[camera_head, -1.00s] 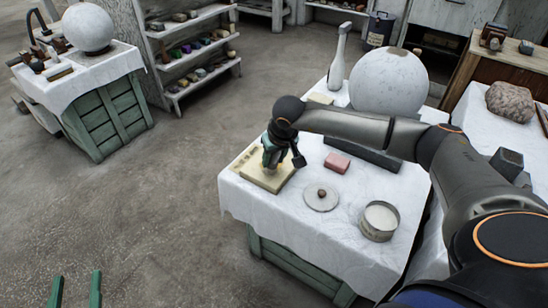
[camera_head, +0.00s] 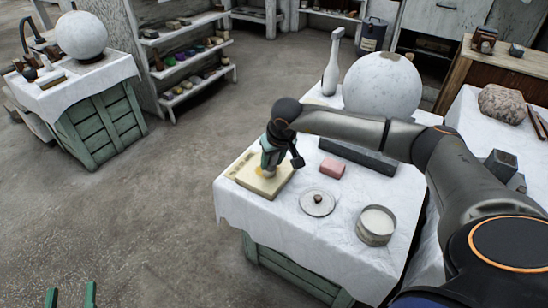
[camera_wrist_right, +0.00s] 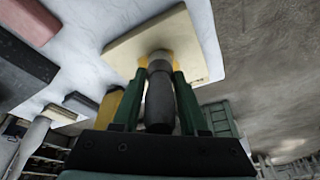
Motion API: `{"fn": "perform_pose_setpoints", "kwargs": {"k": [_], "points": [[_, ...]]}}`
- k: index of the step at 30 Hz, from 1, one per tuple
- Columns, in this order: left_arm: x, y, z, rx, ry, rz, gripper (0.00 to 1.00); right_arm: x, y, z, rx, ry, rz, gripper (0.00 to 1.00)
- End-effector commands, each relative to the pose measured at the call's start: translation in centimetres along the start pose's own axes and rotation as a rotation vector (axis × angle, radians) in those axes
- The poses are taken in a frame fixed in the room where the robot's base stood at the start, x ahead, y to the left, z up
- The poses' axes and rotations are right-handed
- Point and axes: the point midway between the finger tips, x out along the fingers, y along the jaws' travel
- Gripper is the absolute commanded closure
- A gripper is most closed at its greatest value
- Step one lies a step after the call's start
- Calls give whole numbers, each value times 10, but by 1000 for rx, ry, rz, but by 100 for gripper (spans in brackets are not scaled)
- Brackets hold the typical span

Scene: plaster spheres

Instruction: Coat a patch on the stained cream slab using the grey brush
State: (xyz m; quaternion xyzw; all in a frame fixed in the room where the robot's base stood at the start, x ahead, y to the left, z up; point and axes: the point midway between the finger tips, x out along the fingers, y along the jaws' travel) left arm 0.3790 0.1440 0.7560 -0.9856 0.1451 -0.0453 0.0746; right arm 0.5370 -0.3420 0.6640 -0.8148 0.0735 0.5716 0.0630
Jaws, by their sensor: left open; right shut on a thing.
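The cream slab (camera_head: 277,185) lies near the left edge of the white-covered table. It also shows in the right wrist view (camera_wrist_right: 193,32). My right gripper (camera_head: 267,168) is over the slab, its green fingers shut on the grey brush (camera_wrist_right: 159,100). The brush points at the slab, and its tip meets or nearly meets a yellow patch (camera_wrist_right: 145,62) there; exact contact is hard to tell. The yellow also shows beside the gripper in the head view (camera_head: 258,172). My left gripper (camera_head: 70,296) is open and empty at the bottom left, over the floor, far from the slab.
On the table are a pink block (camera_head: 332,168), a round lid (camera_head: 317,203), an open tin (camera_head: 377,225), a dark bar (camera_head: 356,158) and a large plaster sphere (camera_head: 382,85).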

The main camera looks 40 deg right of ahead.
Motion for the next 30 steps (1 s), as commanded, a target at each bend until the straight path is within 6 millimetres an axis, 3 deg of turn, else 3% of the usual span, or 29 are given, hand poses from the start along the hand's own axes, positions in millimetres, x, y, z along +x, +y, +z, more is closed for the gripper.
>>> {"fn": "perform_pose_setpoints", "kwargs": {"k": [12, 30], "points": [[0, -1, -4, 0, 0, 0, 43, -2, -15, 10, 0, -2, 0, 100], [0, 0, 3, 0, 0, 0, 43, 2, 8, -4, 2, -1, 3, 100]]}}
